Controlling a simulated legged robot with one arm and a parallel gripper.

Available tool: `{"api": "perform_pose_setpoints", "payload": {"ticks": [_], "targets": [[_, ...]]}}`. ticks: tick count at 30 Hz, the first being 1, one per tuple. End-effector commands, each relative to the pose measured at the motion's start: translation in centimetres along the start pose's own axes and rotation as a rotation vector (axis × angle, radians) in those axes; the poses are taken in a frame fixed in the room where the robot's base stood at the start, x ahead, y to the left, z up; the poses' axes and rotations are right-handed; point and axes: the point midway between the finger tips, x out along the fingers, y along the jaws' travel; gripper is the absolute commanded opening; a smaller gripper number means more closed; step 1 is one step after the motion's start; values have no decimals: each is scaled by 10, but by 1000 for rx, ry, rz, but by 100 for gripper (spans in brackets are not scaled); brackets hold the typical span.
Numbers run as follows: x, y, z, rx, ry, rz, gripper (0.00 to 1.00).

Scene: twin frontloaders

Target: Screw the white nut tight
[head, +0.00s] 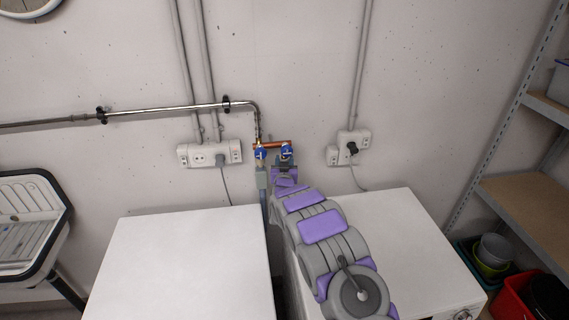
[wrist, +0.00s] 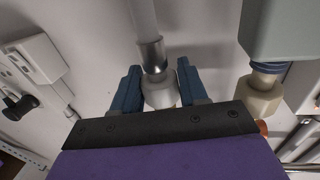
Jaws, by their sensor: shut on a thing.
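The white nut (wrist: 160,94) sits below a metal sleeve (wrist: 152,56) on the end of a white hose (wrist: 143,18) in the wrist view. My gripper (wrist: 158,86) has one blue finger on each side of the nut and is shut on it. My gripper's dark palm edge hides the nut's lower part and whatever it is screwed to. In the head view my arm reaches over the gap between two white machines to the right end of a short copper pipe (head: 272,145). The nut is hidden there behind my arm.
A cream nut (wrist: 262,95) under a grey box (wrist: 283,28) is close to my right finger in the wrist view. A double socket (head: 350,147) with a black plug is to the right. White machine tops (head: 185,265) flank the gap; a shelf (head: 530,215) stands far right.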

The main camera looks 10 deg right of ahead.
Motion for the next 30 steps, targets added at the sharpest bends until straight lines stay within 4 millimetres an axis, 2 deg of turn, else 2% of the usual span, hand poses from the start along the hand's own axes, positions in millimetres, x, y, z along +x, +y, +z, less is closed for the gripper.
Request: {"api": "perform_pose_setpoints", "payload": {"ticks": [18,29,30], "targets": [[0,2,-5,0,0,-390,16],[-1,-1,-3,-1,2,-427,16],[-1,-1,-3,-1,2,-427,44]]}}
